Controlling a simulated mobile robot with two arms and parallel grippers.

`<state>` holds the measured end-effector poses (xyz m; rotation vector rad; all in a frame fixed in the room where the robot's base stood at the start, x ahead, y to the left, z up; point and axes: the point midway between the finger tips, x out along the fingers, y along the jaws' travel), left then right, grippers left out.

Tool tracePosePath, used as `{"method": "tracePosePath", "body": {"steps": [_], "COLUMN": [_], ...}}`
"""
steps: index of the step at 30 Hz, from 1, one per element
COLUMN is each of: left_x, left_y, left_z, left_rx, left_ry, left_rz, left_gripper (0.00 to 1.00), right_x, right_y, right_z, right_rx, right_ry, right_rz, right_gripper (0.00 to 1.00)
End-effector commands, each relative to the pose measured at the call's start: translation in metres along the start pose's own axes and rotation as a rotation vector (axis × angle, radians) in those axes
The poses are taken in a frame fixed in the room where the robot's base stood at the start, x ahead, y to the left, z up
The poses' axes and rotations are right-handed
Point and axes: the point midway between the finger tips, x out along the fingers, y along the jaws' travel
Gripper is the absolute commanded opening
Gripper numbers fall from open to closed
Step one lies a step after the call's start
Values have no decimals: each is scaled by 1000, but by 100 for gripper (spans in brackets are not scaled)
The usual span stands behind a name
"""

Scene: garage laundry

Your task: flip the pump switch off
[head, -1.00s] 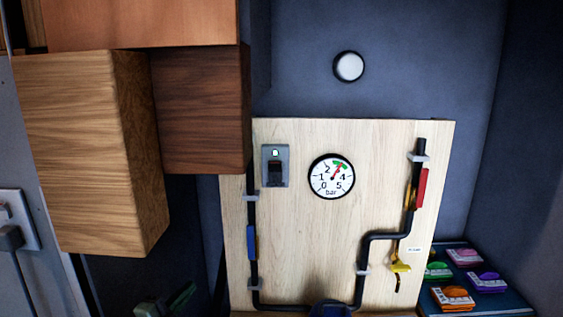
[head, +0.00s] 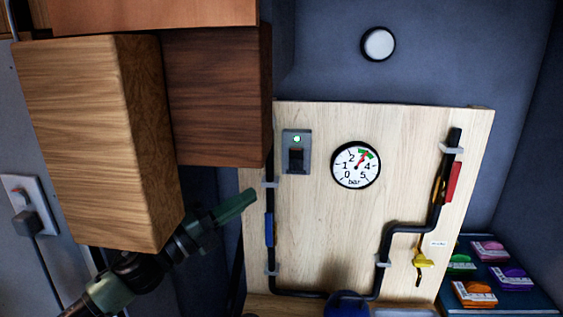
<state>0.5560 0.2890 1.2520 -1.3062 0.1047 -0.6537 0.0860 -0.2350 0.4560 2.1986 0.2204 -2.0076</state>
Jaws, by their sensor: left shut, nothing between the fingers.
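The pump switch (head: 296,152) is a grey plate with a black rocker on the upper left of the pale wooden board. A small light above the rocker glows, with a green tint. My left gripper (head: 248,197) is dark green and shut, with nothing in it. It is below and left of the switch, in front of the board's left edge and apart from the switch. My right gripper is out of view.
A round pressure gauge (head: 356,165) sits right of the switch, its red needle near the green band. Black pipes with a blue handle (head: 269,230) and a red handle (head: 453,182) run over the board. Wooden cabinets (head: 220,95) hang at left, above my left arm.

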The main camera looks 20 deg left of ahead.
Motion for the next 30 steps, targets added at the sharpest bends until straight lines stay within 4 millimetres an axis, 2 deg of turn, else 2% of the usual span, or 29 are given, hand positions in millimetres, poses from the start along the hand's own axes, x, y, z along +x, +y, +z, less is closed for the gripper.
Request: {"method": "tracePosePath", "body": {"steps": [5,16,22,30], "left_x": [26,102,118,123], "left_y": [-7,-7,-3,0], "left_z": [2,3,23,28], "left_rx": [2,-1,1,1], "left_ry": [0,-1,-2,0], "left_rz": [-5,-3,0,0], "left_gripper": [0,0,0,0], "right_x": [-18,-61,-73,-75], "right_y": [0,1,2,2], "right_z": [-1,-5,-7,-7], "right_rx": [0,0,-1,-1], "right_ry": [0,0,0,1], "right_rz": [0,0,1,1], "right_gripper": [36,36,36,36]}}
